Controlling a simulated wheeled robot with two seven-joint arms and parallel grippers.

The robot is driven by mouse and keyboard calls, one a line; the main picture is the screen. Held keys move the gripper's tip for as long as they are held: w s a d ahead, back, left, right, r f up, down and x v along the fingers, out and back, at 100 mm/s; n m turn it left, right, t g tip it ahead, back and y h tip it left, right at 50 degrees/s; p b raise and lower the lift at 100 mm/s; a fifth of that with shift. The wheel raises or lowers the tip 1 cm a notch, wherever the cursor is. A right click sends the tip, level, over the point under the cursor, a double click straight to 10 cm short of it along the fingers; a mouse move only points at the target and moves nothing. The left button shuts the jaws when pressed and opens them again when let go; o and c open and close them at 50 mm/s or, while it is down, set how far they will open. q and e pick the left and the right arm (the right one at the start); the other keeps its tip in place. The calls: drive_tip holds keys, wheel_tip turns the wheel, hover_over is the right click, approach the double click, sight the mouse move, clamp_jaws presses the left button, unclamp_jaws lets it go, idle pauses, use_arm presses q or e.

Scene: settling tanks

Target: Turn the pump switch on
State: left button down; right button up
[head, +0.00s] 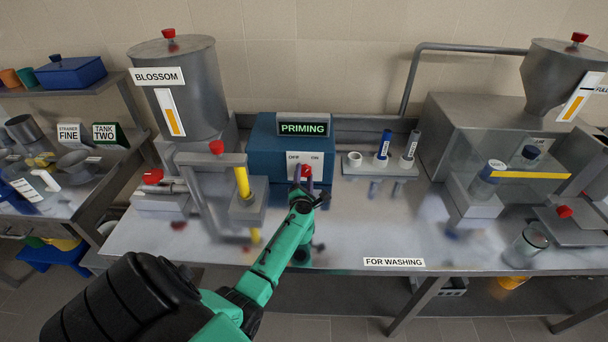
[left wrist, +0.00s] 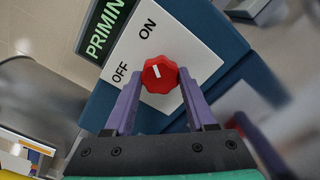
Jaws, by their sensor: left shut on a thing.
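The pump switch is a red knob (left wrist: 160,74) on a white plate (left wrist: 196,52) marked OFF and ON. It also shows in the head view (head: 306,170), on the front of a blue box (head: 268,148). A display (head: 303,128) on top reads PRIMING in green. My left gripper (left wrist: 157,84) has its purple fingers on either side of the knob, shut on it. In the head view the left gripper (head: 303,184) partly covers the knob. The knob's short white mark is small, and I cannot tell exactly where it points. My right gripper is not in view.
A grey BLOSSOM tank (head: 184,90) stands left of the box, with a yellow-handled frame (head: 243,182) in front. A rack (head: 380,167) with tubes stands to the right. A hopper machine (head: 480,130) is farther right. The metal counter (head: 370,225) is mostly clear in front.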

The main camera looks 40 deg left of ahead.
use_arm(q)
drive_tip(key=shift+f, duration=0.1)
drive_tip(key=shift+c, duration=1.7)
unclamp_jaws()
drive_tip(key=shift+o, duration=0.6)
drive_tip(key=shift+s+d, duration=0.2)
drive_tip(key=v, duration=1.3)
drive_tip(key=shift+s+d, duration=0.4)
drive_tip(key=shift+s, duration=0.05)
